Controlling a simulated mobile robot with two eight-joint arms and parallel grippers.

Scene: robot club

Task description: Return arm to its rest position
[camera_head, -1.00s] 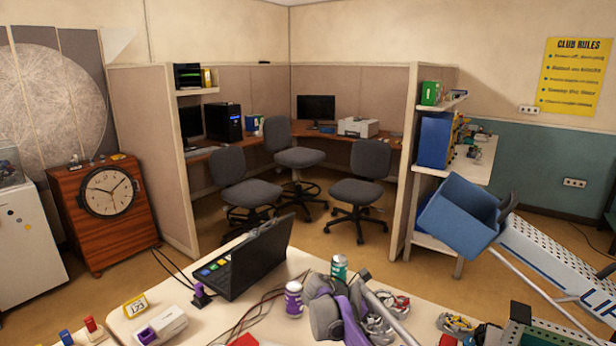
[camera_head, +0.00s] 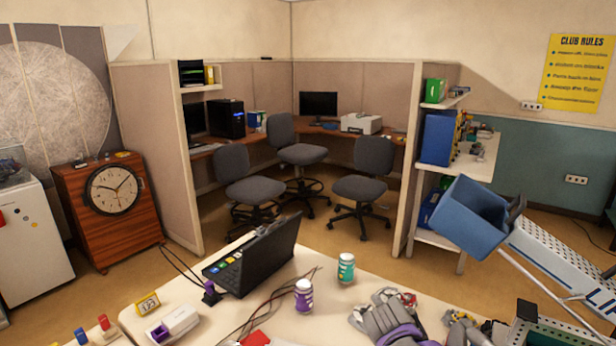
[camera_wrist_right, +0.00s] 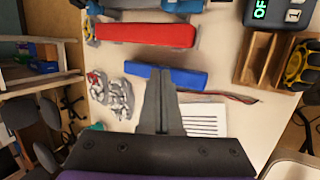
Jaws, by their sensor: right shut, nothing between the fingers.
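My right gripper (camera_wrist_right: 160,78) points down over the table in the right wrist view. Its dark fingers are together with nothing between them. A blue bar (camera_wrist_right: 190,78) lies at the fingertips in that picture; I cannot tell how far below them it is. In the head view, grey and purple parts of my right arm (camera_head: 402,334) show at the bottom edge, low over the front of the table (camera_head: 320,325). The rest of this arm is cut off. My left gripper is not in view.
A purple can (camera_head: 304,296), a green can (camera_head: 346,268) and a black laptop (camera_head: 255,257) stand on the table. The wrist view shows a red bar (camera_wrist_right: 145,34), grey parts (camera_wrist_right: 112,96) and a wooden tray (camera_wrist_right: 262,55). A blue bin (camera_head: 462,217) is tilted beyond the table.

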